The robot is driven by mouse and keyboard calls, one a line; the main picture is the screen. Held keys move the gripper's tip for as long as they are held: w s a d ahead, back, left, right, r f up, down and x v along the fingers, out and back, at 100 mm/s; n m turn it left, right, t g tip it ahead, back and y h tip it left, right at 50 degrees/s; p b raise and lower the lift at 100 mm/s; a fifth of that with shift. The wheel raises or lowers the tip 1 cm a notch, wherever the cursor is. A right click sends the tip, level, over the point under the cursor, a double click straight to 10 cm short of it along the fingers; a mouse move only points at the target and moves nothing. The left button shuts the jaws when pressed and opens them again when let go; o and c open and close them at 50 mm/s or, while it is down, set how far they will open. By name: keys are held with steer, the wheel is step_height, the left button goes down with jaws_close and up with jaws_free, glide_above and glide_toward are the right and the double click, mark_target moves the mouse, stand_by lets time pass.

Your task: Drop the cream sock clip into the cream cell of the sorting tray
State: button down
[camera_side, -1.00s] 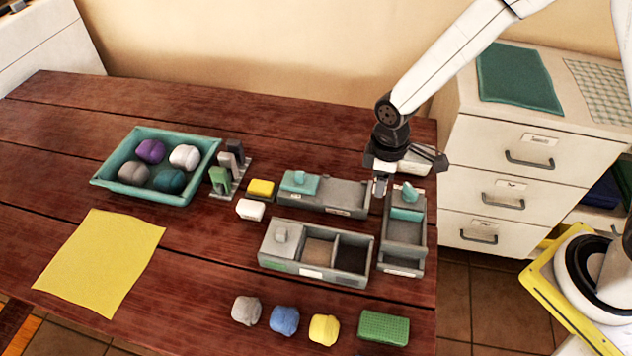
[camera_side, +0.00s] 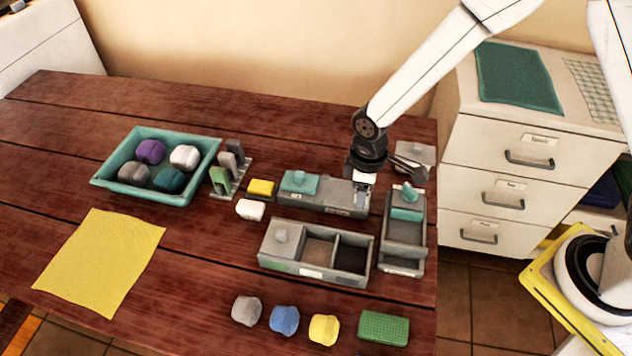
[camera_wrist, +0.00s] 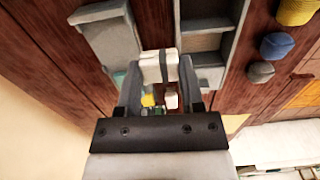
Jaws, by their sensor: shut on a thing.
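My gripper (camera_side: 364,190) is shut on a small cream clip (camera_side: 365,178), held over the right end of the back grey tray (camera_side: 325,207). In the wrist view the cream clip (camera_wrist: 160,66) sits between the two fingers. A front grey tray (camera_side: 312,272) has a grey knobbed part, a tan-floored cell (camera_side: 319,251) and a dark cell (camera_side: 352,257). A right grey tray (camera_side: 404,262) has a teal knobbed piece. I cannot tell for certain which cell is the cream one. My gripper hides part of the back tray's right end.
A teal bin (camera_side: 120,190) with several balled socks stands at left, beside a small rack (camera_side: 230,175). Yellow (camera_side: 260,188) and white (camera_side: 250,210) blocks sit left of the trays. Grey (camera_side: 246,310), blue (camera_side: 284,320) and yellow (camera_side: 324,329) bundles lie in front.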

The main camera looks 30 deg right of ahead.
steer(key=a+f, duration=0.3)
steer(key=a, duration=0.5)
steer(key=shift+a+f, duration=0.35)
steer(key=shift+f, duration=0.05)
steer(key=shift+w+f, duration=0.1)
steer(key=shift+f, duration=0.1)
glide_above(324, 252)
steer(key=shift+f, duration=2.8)
steer(key=shift+c, duration=0.7)
jaws_free()
steer(key=shift+r, duration=0.1)
